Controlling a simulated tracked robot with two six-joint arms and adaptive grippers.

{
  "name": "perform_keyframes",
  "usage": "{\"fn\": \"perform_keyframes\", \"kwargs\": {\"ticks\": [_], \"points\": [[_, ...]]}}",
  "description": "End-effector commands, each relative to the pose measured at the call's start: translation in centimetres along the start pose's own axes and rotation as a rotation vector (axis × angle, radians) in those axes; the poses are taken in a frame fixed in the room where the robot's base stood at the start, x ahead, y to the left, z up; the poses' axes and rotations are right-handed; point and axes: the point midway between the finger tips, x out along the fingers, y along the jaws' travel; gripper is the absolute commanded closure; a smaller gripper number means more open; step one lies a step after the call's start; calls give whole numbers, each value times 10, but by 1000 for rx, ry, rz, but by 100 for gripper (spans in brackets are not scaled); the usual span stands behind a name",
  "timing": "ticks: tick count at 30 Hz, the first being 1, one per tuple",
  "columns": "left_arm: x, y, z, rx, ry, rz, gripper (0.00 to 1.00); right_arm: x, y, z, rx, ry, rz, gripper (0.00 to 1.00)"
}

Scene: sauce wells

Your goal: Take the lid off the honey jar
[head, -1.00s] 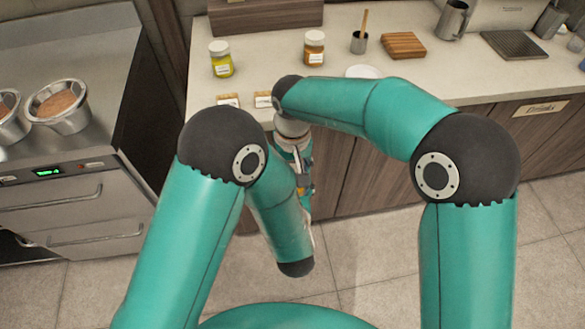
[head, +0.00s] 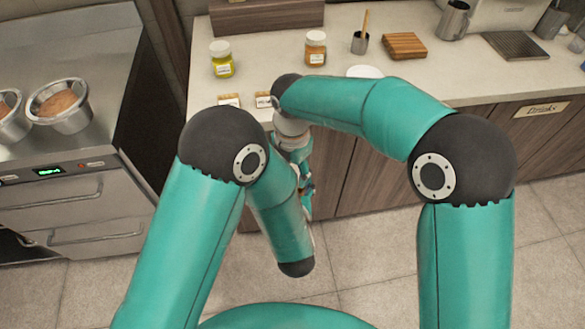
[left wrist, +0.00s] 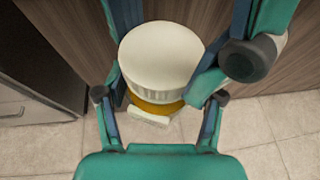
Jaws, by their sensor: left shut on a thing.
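The honey jar, with amber contents (left wrist: 157,105), a ribbed white lid (left wrist: 160,60) and a white label, is held upright in front of the left wrist camera. My left gripper (left wrist: 160,108) is shut on the jar below the lid. The lid sits on top of the jar. Fingers of my right gripper (left wrist: 205,75) come in from the top, beside and behind the lid; whether they press on it I cannot tell. In the head view, my arms hide the jar and most of both grippers, in front of the counter.
The counter (head: 450,85) holds a yellow-green jar (head: 222,62), another amber jar (head: 315,50), a white plate (head: 365,71), a wooden block (head: 404,46) and small label cards (head: 229,101). Two metal bowls (head: 60,103) stand on the unit at left. Cabinet fronts lie close beyond the grippers.

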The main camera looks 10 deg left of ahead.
Motion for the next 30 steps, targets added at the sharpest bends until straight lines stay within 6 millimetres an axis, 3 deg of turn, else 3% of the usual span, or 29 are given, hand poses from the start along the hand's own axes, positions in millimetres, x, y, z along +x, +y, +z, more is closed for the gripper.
{"fn": "perform_keyframes", "kwargs": {"ticks": [6, 10, 30], "points": [[-1, 0, 0, 2, 0, 0, 100, -1, 1, 3, -447, -12, 4, 84], [-1, 0, 0, 2, 0, 0, 100, -1, 2, 3, -605, -15, 3, 84], [-1, 0, 0, 3, 1, -2, 100, -3, 2, 2, -610, -15, 4, 84]]}}
